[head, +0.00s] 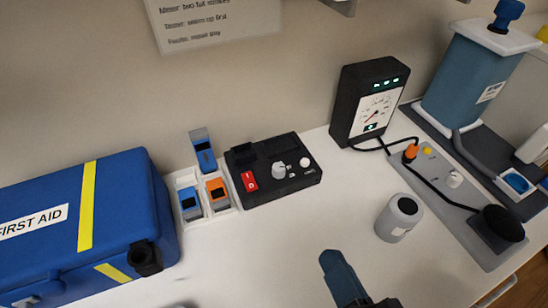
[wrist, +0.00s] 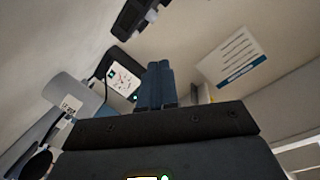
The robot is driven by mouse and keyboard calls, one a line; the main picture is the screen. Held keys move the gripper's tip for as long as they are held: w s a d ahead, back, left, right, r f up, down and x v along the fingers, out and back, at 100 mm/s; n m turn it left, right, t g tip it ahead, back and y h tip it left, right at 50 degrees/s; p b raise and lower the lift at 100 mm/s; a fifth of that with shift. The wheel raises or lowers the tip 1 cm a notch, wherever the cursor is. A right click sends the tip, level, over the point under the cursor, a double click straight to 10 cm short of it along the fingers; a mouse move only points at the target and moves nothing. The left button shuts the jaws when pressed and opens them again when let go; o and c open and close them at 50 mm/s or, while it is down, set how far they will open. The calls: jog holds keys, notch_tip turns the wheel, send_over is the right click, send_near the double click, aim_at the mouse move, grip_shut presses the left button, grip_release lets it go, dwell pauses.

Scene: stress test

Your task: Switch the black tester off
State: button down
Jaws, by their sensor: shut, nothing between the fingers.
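A low black box (head: 307,178) lies on the white counter in the head view. It has a red rocker switch (head: 250,181) marked I and O at its left front, a grey knob and a white button. I cannot tell which side of the rocker is pressed. A taller black gauge unit (head: 347,105) stands to its right, with green lights lit and a red needle on its dial. It also shows in the wrist view (wrist: 108,65). My gripper (head: 331,258) is shut and empty, front right of the low box and apart from it; its fingers show in the wrist view (wrist: 160,68).
A white holder (head: 222,213) with blue and orange pieces stands left of the low box, beside a blue first aid case (head: 125,195). A grey canister (head: 398,218) and a cabled grey panel (head: 440,205) are at right. The counter before the low box is clear.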

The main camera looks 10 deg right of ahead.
jog(key=w+a+r+n+g+y+b, duration=0.1)
jog(key=w+a+r+n+g+y, duration=0.25)
jog(key=w+a+r, duration=0.35)
jog(key=w+a+r+n+g+y, duration=0.2)
jog(key=w+a+r+g+y, duration=0.15)
jog(key=a, duration=0.55)
jog(key=w+a+r+n+g+y+b, duration=0.1)
jog(key=w+a+r+n+g+y, duration=0.25)
jog(key=a+r, duration=0.35)
jog(key=w+d+f+g+h, duration=0.1)
jog(key=w+d+f+h, duration=0.1)
jog(key=d+h, duration=0.4)
jog(key=w+d+f+g+h+b, duration=0.1)
jog(key=w+d+f+h, duration=0.1)
jog(key=d+f+h, duration=0.3)
jog(key=d+h, duration=0.1)
jog(key=d, duration=0.1)
jog(key=shift+w+d, duration=0.3)
jog(key=shift+s+h, duration=0.2)
jog(key=shift+h, duration=0.05)
